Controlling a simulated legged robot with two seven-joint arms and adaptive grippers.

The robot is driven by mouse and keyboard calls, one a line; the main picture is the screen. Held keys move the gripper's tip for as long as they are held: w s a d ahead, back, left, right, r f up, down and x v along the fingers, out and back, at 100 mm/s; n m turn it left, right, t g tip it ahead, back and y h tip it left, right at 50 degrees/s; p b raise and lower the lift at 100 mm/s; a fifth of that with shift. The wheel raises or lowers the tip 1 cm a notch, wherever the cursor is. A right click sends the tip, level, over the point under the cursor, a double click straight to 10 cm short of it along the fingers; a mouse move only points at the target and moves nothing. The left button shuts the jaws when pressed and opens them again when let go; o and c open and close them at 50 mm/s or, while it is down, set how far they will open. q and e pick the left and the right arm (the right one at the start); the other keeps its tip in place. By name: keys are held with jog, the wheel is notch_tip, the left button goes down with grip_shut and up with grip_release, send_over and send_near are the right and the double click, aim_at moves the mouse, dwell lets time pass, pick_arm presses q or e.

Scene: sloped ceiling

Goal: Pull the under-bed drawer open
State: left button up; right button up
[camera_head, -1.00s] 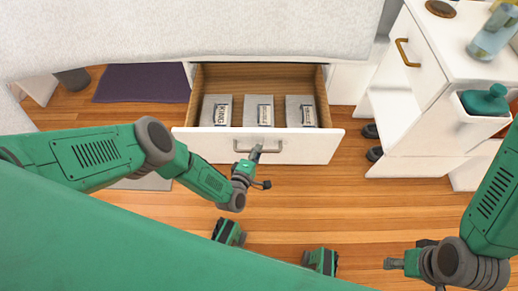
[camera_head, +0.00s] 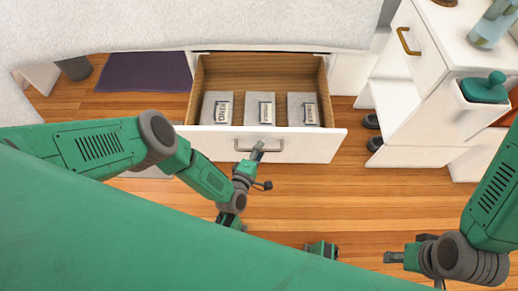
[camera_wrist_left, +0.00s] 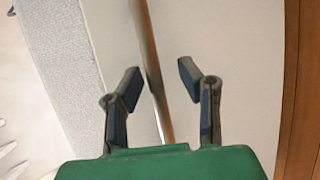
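The under-bed drawer (camera_head: 300,146) is pulled out from below the bed, its white front facing me. Three grey labelled boxes stand inside it. My left gripper (camera_head: 256,152) is at the drawer's handle (camera_head: 274,149). In the left wrist view, the fingers of my left gripper (camera_wrist_left: 157,82) are spread apart, with the handle bar (camera_wrist_left: 150,60) running between them. A gap shows on both sides of the bar. My right gripper (camera_head: 393,257) is low at the right, away from the drawer; its finger opening is not clear.
The pale bed (camera_head: 180,25) spans the top. A purple mat (camera_head: 145,72) lies at the left. Wooden floor before the drawer is clear.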

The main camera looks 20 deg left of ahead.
pick_arm(q)
jog(key=shift+w+r, duration=0.1)
jog(key=shift+r, duration=0.05)
jog(key=shift+r, duration=0.6)
jog(key=o, duration=1)
jog(key=r, duration=0.6)
jog(key=shift+w+r, duration=0.25)
jog(key=shift+r, duration=0.05)
notch_tip(320, 180, up, 2)
jog(key=shift+r, duration=0.1)
jog(key=c, duration=0.7)
jog(key=shift+s+r, duration=0.15)
jog(key=c, duration=0.3)
jog(key=shift+s+f, duration=0.1)
jog(key=shift+f, duration=0.2)
